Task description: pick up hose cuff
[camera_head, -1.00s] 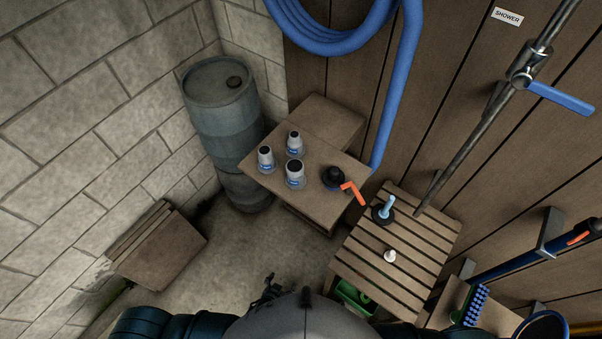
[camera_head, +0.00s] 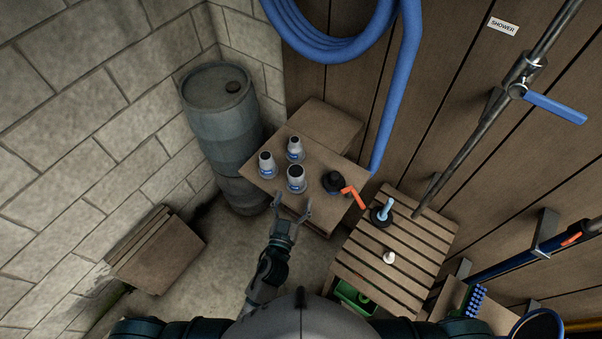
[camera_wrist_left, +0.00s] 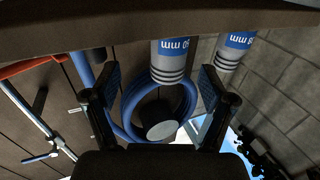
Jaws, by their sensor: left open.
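Three grey hose cuffs with blue labels stand upright on a small brown table (camera_head: 262,183): one at the left (camera_head: 266,164), one at the back (camera_head: 295,150) and a wider one at the front (camera_head: 296,180). My left gripper (camera_head: 293,203) is open and empty at the table's near edge, just in front of the front cuff. In the left wrist view, the table edge (camera_wrist_left: 60,30) runs across the top and everything appears upside down. A cuff labelled 50 mm (camera_wrist_left: 172,60) shows between my open fingers (camera_wrist_left: 160,88), beyond them; another cuff (camera_wrist_left: 235,50) is to its right.
A black fitting with an orange handle (camera_head: 335,182) stands at the table's right. A slatted bench (camera_head: 400,255) holds a blue-handled piece (camera_head: 384,212) and a white piece (camera_head: 389,257). A barrel (camera_head: 220,120) is at the left. A blue hose (camera_head: 398,90) hangs behind.

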